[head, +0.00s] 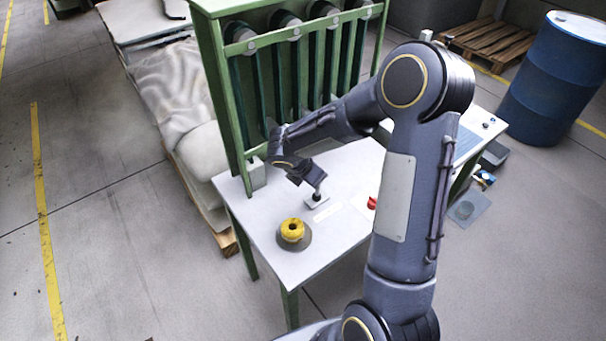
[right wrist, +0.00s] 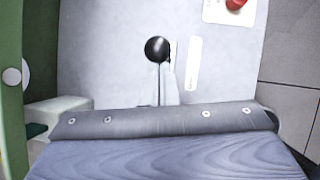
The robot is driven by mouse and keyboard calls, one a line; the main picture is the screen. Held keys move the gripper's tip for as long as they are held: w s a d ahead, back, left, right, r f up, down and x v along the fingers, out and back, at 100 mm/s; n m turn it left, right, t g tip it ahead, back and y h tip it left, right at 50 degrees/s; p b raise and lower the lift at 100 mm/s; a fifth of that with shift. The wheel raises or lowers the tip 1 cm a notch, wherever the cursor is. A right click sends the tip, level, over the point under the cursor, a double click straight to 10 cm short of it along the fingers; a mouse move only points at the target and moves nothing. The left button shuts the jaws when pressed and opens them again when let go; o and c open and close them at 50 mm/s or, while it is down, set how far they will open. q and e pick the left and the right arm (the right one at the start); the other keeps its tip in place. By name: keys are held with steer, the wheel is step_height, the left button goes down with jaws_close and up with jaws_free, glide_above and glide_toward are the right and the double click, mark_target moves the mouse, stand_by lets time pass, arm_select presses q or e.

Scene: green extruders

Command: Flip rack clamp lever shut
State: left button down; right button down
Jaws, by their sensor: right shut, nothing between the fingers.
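The clamp lever has a round black knob (right wrist: 157,49) on a thin rod, in the right wrist view. The rod runs from the knob toward a pale base, partly hidden by my gripper. In the head view the clamp's small light base plate (head: 316,202) sits on the white table, with a short dark post on it. My right gripper (head: 318,182) is shut and empty, just above that post; I cannot tell whether it touches. In the wrist view my gripper's body (right wrist: 165,120) fills the lower part, below the knob. My left gripper is not in view.
The green rack (head: 236,105) with several dark tubes stands along the table's back. A yellow spool (head: 292,228) sits on a grey disc at the front left. A red knob (head: 371,203) lies right of the clamp; its plate shows in the wrist view (right wrist: 215,14). A label strip (right wrist: 193,62) lies between.

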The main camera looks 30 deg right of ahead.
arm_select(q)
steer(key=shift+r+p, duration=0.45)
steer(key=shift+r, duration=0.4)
arm_select(e)
steer(key=shift+y, duration=0.4)
steer(key=shift+w+d+r, duration=0.1)
steer(key=shift+d, duration=0.95)
steer(key=shift+w+d, duration=0.1)
steer(key=shift+d, duration=0.95)
steer(key=shift+d, duration=0.1)
steer(key=shift+r, duration=0.1)
